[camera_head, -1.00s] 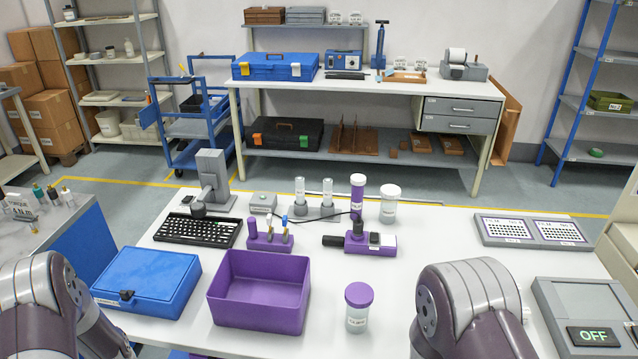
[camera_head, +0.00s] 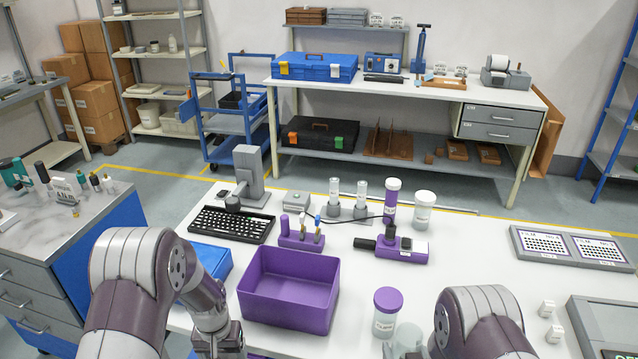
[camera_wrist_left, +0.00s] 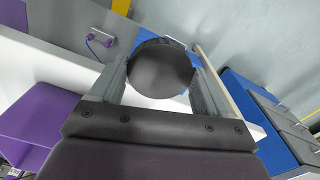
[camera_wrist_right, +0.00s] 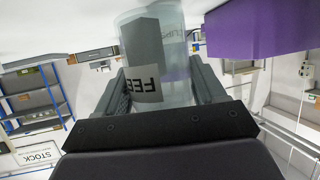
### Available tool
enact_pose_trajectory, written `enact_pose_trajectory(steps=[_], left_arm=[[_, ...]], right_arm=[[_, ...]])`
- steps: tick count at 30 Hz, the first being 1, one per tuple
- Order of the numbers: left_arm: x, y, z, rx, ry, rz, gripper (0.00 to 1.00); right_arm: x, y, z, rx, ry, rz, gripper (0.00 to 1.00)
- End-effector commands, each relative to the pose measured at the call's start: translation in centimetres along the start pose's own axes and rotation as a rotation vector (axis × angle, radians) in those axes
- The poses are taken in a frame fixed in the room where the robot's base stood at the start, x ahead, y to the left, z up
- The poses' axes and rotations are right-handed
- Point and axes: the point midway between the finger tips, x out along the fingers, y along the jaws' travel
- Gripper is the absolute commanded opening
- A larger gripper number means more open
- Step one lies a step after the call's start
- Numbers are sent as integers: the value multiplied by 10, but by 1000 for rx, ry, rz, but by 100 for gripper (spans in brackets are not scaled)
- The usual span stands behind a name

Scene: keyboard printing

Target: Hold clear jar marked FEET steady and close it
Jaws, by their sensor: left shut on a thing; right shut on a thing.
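The clear jar (camera_wrist_right: 145,42) with a label reading "FEE", the rest turned out of sight, is between the fingers of my right gripper (camera_wrist_right: 160,75), which is shut on it. In the head view the clear jar (camera_head: 408,339) shows at the lower edge beside my right arm, with no lid visible on it. My left gripper (camera_wrist_left: 160,66) is shut on a dark round lid (camera_wrist_left: 161,78). The lid is apart from the jar. In the head view the lid is out of sight.
A jar with a purple lid (camera_head: 388,300) stands close beside the clear jar. A purple bin (camera_head: 290,322) and a blue box (camera_head: 212,258) are to the left. A purple device (camera_head: 402,248) and a black keyboard (camera_head: 232,225) lie farther back.

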Motion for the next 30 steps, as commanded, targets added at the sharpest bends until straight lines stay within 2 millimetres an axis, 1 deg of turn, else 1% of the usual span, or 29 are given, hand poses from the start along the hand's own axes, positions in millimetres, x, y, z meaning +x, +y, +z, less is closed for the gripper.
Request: enact_pose_trajectory(steps=[1, 3, 6, 22, 26, 29, 30], left_arm=[[-1, 6, -1, 17, 0, 0, 48], [-2, 13, -1, 34, 0, 0, 48], [-3, 18, -1, 47, -1, 0, 48], [-2, 18, -1, 47, -1, 0, 48], [-2, 18, -1, 47, -1, 0, 48], [-2, 18, -1, 47, -1, 0, 48], [-2, 18, -1, 47, -1, 0, 48]], right_arm=[[0, 1, 4, 1, -1, 3, 15], [-1, 2, 8, 3, 0, 6, 15], [-1, 3, 8, 3, 2, 8, 15], [-2, 2, 8, 1, 1, 4, 15], [-2, -10, 9, -20, 1, -47, 15], [-5, -28, 10, -52, 1, -127, 15], [-6, -38, 10, -69, 1, -168, 15]])
